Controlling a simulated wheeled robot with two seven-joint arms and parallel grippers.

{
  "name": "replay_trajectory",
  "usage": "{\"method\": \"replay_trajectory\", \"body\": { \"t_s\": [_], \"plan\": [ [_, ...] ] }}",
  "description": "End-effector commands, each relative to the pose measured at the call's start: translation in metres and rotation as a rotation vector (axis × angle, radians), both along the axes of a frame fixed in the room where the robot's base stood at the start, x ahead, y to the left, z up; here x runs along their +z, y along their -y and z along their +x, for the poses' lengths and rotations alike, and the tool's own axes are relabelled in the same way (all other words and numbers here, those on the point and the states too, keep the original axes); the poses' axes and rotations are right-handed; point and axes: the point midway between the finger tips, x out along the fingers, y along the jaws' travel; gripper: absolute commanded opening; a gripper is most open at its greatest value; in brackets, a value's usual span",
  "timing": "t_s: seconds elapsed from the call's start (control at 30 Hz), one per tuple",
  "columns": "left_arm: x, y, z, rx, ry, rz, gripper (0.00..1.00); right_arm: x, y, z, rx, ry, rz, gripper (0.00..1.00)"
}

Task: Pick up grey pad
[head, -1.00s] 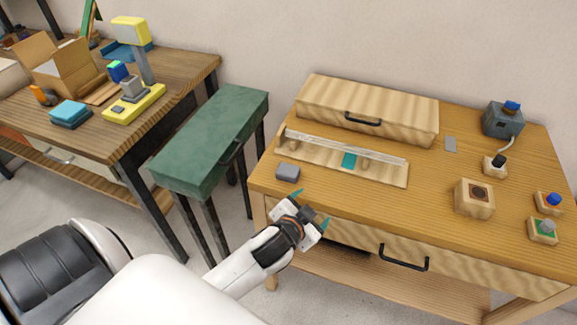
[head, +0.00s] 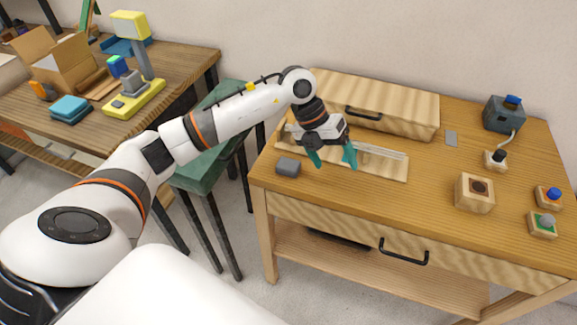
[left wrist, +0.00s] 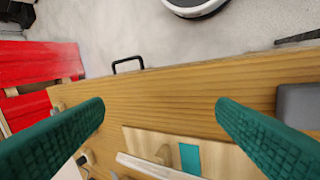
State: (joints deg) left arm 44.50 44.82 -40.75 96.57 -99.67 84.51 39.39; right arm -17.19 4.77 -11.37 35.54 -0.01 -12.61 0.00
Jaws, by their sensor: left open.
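The grey pad (head: 288,166), a small rounded grey block, lies on the wooden table near its left front corner. It also shows at the right edge of the left wrist view (left wrist: 298,105), partly cut off and outside the fingers. My left gripper (head: 332,158) is open and empty, with teal fingers pointing down. It hangs above the table, to the right of the pad and apart from it. In the left wrist view its fingers (left wrist: 160,108) are wide apart, over the front of the table and the wooden rod board. My right gripper is not in view.
The wooden board (head: 390,172) with a clear rod lies behind the pad, partly hidden by my gripper. A long wooden box (head: 400,112) stands at the back. A flat grey plate (head: 451,143) and a wooden block (head: 474,194) lie further right. The front strip is clear.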

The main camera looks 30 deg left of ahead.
Motion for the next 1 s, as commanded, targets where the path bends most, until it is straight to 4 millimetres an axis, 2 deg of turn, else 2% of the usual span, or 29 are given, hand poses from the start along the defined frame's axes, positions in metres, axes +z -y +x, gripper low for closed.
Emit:
{"method": "replay_trajectory", "body": {
  "t_s": [0.03, 0.1, 0.2, 0.3, 0.37, 0.6, 0.83, 1.0],
  "plan": [
    [0.006, -0.034, 0.005, 0.034, -0.024, 0.132, 0.80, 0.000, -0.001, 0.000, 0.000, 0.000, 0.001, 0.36],
    [0.012, -0.072, 0.005, 0.083, -0.064, 0.281, 0.80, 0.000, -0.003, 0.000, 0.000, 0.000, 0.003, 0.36],
    [0.022, -0.108, 0.003, 0.139, -0.107, 0.417, 0.80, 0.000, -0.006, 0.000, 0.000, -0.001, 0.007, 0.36],
    [0.024, -0.124, 0.000, 0.168, -0.131, 0.477, 0.80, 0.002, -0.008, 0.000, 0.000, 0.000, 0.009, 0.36],
    [0.019, -0.127, -0.001, 0.172, -0.137, 0.488, 0.80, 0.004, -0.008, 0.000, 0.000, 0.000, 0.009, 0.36],
    [-0.023, -0.125, -0.001, 0.169, -0.138, 0.486, 0.80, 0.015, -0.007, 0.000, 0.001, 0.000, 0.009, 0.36],
    [-0.042, -0.124, 0.000, 0.169, -0.134, 0.483, 0.80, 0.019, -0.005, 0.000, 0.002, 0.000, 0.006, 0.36],
    [-0.063, -0.120, 0.001, 0.167, -0.136, 0.481, 0.80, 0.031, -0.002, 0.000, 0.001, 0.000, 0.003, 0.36]
  ]
}}
